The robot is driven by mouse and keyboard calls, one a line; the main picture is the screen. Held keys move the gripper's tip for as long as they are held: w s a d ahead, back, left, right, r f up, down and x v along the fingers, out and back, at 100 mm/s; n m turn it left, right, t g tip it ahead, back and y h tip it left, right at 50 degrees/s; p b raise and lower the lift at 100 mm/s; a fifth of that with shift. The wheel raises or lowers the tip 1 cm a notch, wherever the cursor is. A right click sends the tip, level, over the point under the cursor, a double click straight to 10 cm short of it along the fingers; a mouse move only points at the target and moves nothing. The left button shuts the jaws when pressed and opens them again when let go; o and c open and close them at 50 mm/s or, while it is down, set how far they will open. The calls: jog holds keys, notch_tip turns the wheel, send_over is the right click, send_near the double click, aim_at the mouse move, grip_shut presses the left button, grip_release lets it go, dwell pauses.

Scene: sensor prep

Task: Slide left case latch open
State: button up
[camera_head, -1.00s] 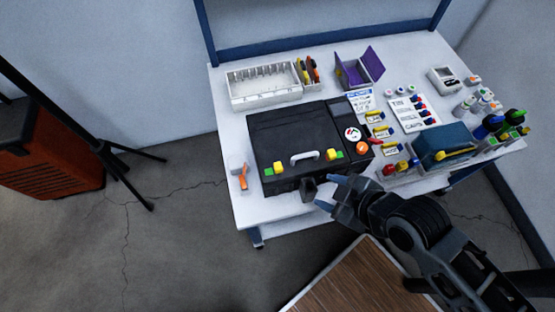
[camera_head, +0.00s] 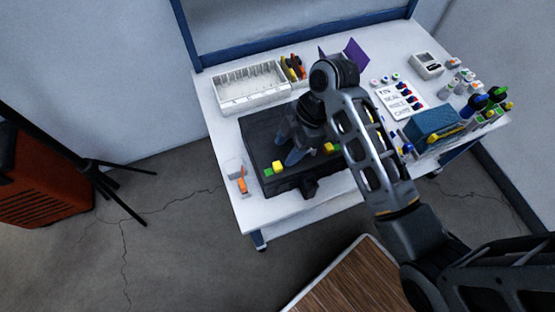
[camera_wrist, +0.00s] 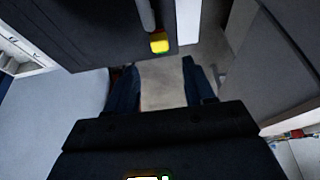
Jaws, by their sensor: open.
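The black case (camera_head: 258,140) lies closed on the white table. Its left latch (camera_head: 278,167) is a yellow block beside a green patch near the front left, clear of my arm in the head view. The right latch (camera_head: 329,148) shows to the right of my gripper. My gripper (camera_head: 290,147) is over the middle of the case, pointing down.
A small orange-and-white tool (camera_head: 241,180) lies left of the case. A white divided tray (camera_head: 250,86) stands behind it. A blue box (camera_head: 435,125) and several bottles are at the right. The table's front edge is just before the case.

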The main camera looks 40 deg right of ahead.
aim_at(276, 166)
jog(key=x, duration=0.7)
grip_shut()
dwell(0.4)
